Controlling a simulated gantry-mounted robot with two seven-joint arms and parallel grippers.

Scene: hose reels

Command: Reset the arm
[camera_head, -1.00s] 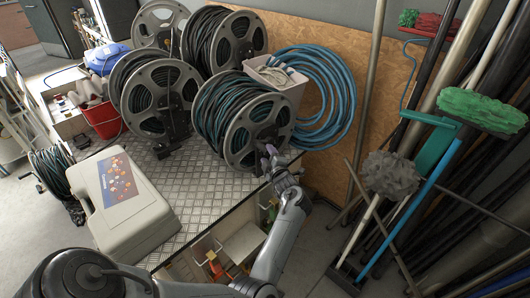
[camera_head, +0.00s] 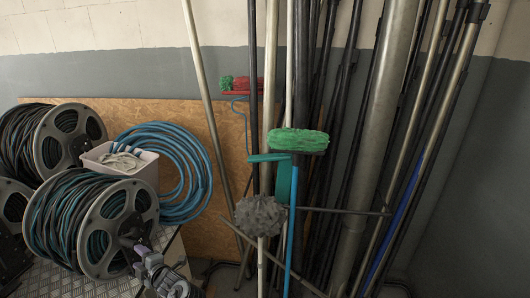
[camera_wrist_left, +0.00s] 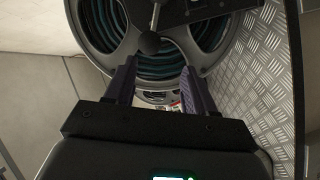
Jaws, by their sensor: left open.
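My left gripper (camera_head: 134,246) is at the lower left of the head view, close in front of the nearest hose reel (camera_head: 90,225). This reel has a grey rim and dark green and black hose. In the left wrist view my left gripper (camera_wrist_left: 158,85) is open, with two dark fingers apart and nothing seen held between them. The same reel (camera_wrist_left: 85,45) fills the top of that view, with a dark round knob (camera_wrist_left: 149,42) just beyond the fingers. Whether the fingers touch the reel I cannot tell. My right gripper is not in view.
A white bin (camera_head: 118,159) rests by the nearest reel. A coiled blue hose (camera_head: 185,165) leans on a chipboard panel (camera_head: 222,120). Poles and brushes, including a green brush (camera_head: 297,141) and a grey mop head (camera_head: 262,216), stand right of the metal-plate bench (camera_head: 75,285).

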